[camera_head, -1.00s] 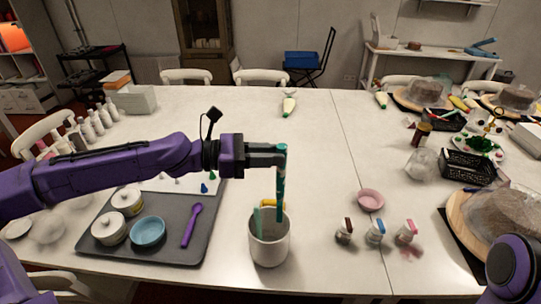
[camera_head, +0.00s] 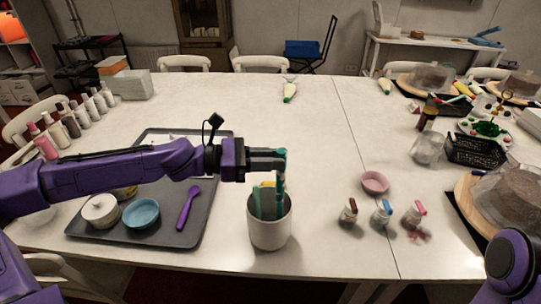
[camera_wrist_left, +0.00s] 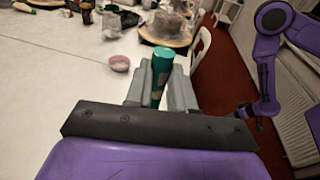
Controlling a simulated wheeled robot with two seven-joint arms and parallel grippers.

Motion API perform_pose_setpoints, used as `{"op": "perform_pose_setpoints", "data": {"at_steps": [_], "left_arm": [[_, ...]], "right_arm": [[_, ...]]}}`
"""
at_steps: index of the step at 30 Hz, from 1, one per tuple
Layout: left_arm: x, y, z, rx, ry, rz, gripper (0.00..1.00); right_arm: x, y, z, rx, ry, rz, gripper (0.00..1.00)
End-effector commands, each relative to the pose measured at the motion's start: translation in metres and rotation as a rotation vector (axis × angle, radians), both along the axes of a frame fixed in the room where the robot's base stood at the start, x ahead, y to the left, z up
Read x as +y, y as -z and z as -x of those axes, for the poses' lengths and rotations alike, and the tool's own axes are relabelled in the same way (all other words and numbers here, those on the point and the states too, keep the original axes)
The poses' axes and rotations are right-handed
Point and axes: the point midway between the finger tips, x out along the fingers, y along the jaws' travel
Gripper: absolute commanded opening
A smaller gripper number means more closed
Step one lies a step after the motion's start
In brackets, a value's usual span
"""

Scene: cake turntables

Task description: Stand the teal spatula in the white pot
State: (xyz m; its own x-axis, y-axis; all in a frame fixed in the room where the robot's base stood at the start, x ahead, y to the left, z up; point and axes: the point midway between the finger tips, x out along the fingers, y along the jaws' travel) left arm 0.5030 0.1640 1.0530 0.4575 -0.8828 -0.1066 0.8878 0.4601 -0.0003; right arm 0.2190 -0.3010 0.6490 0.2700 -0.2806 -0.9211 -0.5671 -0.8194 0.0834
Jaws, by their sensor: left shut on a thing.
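The white pot (camera_head: 270,234) stands upright near the table's front edge in the head view. The teal spatula (camera_head: 281,180) is upright, its lower end hidden inside the pot behind the rim. My left gripper (camera_head: 280,158) is above the pot, shut on the upper end of the spatula. The left wrist view shows the teal handle (camera_wrist_left: 160,75) between the two grey fingers (camera_wrist_left: 158,88). Another teal tool (camera_head: 258,203) and something yellow (camera_head: 268,184) also stand in the pot. A dark end of my right arm (camera_wrist_left: 255,112) shows small in the left wrist view; its jaws cannot be made out.
Small jars (camera_head: 382,213) and a pink bowl (camera_head: 375,182) are to the right.

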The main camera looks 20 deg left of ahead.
Motion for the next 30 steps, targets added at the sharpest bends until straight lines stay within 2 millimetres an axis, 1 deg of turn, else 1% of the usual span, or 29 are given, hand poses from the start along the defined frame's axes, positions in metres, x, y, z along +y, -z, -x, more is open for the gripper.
{"op": "perform_pose_setpoints", "data": {"at_steps": [1, 4, 14, 15, 17, 18, 26, 30], "left_arm": [[0.000, 0.006, 0.000, 0.000, 0.000, 0.000, 0.00], [0.000, 0.009, 0.000, 0.000, 0.000, 0.000, 0.00], [0.000, 0.011, 0.000, -0.001, 0.000, 0.000, 0.00], [0.000, 0.011, 0.000, 0.000, 0.000, 0.000, 0.26], [0.000, 0.011, 0.000, 0.000, 0.000, 0.000, 0.46], [0.000, 0.011, 0.000, 0.000, 0.000, 0.000, 0.53], [0.001, 0.010, 0.000, 0.000, -0.001, 0.000, 0.53], [0.011, 0.004, 0.004, -0.003, -0.005, 0.001, 0.53]], "right_arm": [[0.000, 0.005, 0.000, 0.000, 0.000, 0.000, 0.50], [0.000, 0.007, 0.000, 0.000, 0.000, 0.000, 0.50], [0.000, 0.008, 0.000, 0.000, 0.000, 0.000, 0.50], [0.000, 0.008, 0.000, 0.000, 0.000, 0.000, 0.50], [0.000, 0.008, 0.000, 0.000, 0.000, 0.000, 0.50], [0.000, 0.008, 0.000, 0.000, 0.000, 0.000, 0.50], [0.000, 0.007, 0.000, 0.000, 0.000, 0.000, 0.50], [0.000, -0.003, 0.000, 0.000, 0.000, 0.000, 0.50]]}}
